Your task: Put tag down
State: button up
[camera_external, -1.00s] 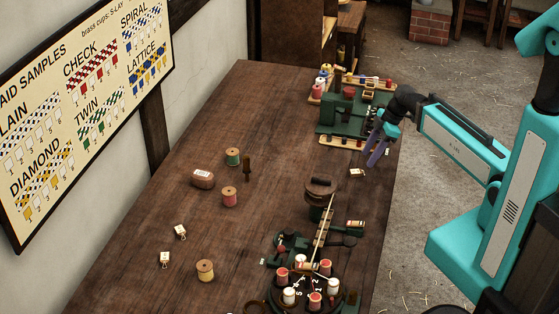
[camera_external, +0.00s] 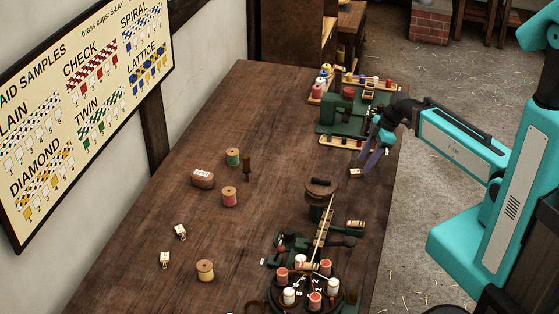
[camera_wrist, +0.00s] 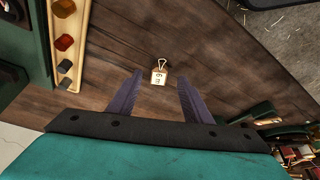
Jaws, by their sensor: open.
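A small cream tag (camera_wrist: 158,77) with a wire loop and the marking "6 m" lies on the brown table (camera_external: 190,135). It shows between the tips of my fingers in the wrist view, and neither finger visibly touches it. In the external view the tag (camera_external: 355,172) is at the tips of my gripper (camera_external: 365,172), near the table's right edge. My gripper is open, with its two purple fingers apart and nothing held. How high the fingertips are above the table is hard to tell.
Two similar tags (camera_external: 180,232) lie at the left. A wooden rack of colored pieces (camera_wrist: 66,45) lies left of my fingers in the wrist view. A green machine (camera_external: 345,115) stands behind, and a round spool carrier (camera_external: 300,292) stands in front. The middle of the table is largely clear.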

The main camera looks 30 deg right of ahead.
aim_at(359, 171)
jog(key=shift+p+x, duration=0.6)
jog(key=shift+x, duration=1.05)
jog(key=shift+w, duration=0.1)
grip_shut()
jog(key=shift+r, duration=0.2)
notch_tip(359, 171, up, 10)
jog(key=b, duration=0.3)
jog(key=shift+f, duration=0.15)
dwell(0.4)
